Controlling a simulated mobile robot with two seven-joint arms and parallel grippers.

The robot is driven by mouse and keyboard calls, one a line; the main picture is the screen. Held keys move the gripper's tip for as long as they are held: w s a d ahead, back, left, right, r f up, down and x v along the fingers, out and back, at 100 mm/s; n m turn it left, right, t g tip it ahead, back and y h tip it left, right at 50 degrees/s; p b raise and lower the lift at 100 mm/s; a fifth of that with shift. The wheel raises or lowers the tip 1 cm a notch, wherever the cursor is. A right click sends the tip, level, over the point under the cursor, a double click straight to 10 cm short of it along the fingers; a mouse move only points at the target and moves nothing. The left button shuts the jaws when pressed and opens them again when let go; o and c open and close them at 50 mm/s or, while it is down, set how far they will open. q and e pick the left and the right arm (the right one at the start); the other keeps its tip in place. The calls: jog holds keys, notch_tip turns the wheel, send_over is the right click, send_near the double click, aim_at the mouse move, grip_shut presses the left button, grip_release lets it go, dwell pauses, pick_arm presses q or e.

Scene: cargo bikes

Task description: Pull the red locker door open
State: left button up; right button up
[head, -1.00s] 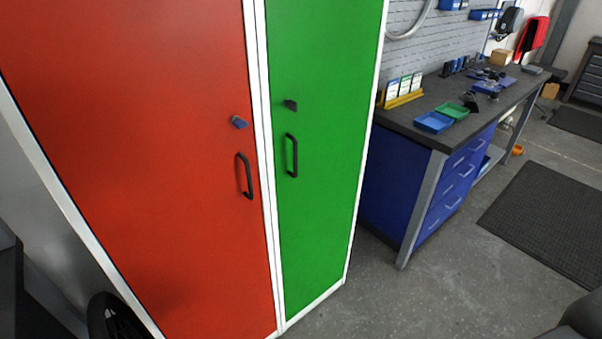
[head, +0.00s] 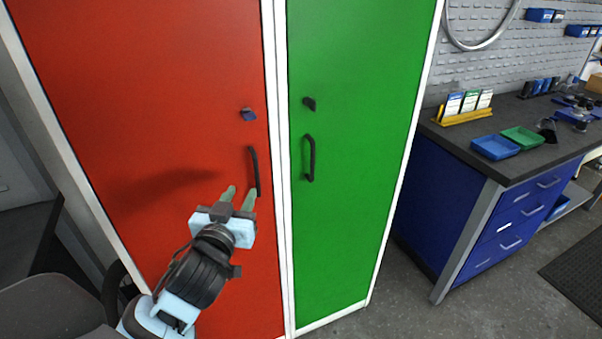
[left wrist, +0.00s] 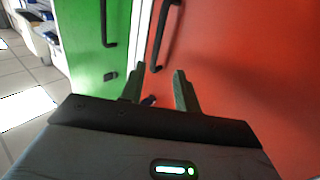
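The red locker door (head: 150,90) is shut in its white frame at the left of the head view. Its black bar handle (head: 254,171) is upright near the door's right edge, with a blue-grey latch knob (head: 248,114) above it. My left gripper (head: 242,191) is open and empty, its green fingers pointing at the door just beside and below the handle. In the left wrist view the handle (left wrist: 164,37) lies beyond the open fingers (left wrist: 159,75), apart from them, against the red door (left wrist: 245,70). My right gripper is not in view.
A green locker door (head: 350,150) with its own black handle (head: 309,158) stands shut directly to the right. Further right is a blue workbench (head: 430,190) with trays on top. Grey floor (head: 400,310) is open in front of the green locker and bench.

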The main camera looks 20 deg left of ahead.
aim_at(255, 169)
pick_arm(q)
jog(key=shift+d+r+p+x, duration=0.1)
jog(key=shift+r+x, duration=0.05)
jog(key=shift+x, duration=1.25)
jog(key=shift+d+r+p+x, duration=0.1)
jog(key=shift+r+p+x, duration=0.05)
jog(key=shift+x, duration=1.2)
jog(key=shift+d+r+p+x, duration=0.1)
jog(key=shift+r+x, duration=0.05)
jog(key=shift+x, duration=1.25)
grip_shut()
